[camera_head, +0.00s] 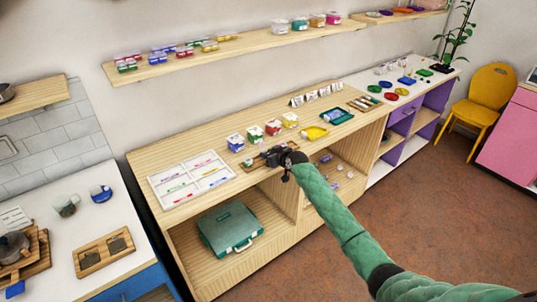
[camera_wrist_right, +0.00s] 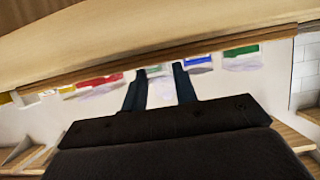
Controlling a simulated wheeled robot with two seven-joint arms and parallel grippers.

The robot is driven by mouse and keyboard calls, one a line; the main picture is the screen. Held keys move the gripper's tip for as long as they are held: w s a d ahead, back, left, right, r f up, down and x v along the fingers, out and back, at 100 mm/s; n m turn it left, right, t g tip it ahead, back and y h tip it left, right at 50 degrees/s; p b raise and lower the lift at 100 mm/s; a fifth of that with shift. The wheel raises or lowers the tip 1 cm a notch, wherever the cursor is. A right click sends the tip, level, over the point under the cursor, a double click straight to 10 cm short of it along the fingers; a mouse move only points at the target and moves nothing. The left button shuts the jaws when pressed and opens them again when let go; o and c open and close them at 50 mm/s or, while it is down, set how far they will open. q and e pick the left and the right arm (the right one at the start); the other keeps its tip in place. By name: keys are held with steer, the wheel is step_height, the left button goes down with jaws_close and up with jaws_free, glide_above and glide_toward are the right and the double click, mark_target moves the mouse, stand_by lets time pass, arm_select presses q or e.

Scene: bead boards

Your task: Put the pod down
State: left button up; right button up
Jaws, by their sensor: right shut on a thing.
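My right gripper (camera_head: 272,156) is over the middle of the long wooden counter, at a small brown wooden board (camera_head: 248,168). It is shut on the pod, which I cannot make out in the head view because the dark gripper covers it. In the right wrist view the two dark fingers (camera_wrist_right: 160,82) stand a little apart, with a pale patch between them; I cannot tell whether this is the pod or the wall behind. A small blue thing (camera_head: 248,162) lies on the board beside the gripper. My left gripper is not in view.
A white sorting board (camera_head: 191,178) lies left on the counter (camera_head: 150,157). Several small coloured boxes (camera_head: 254,134) stand behind the gripper. A yellow scoop (camera_head: 314,133) and a teal tray (camera_head: 337,116) lie to the right. A wall shelf (camera_head: 240,48) runs above.

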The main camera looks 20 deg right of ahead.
steer(key=shift+f, duration=0.1)
steer(key=o, duration=0.9)
steer(key=shift+o, duration=0.2)
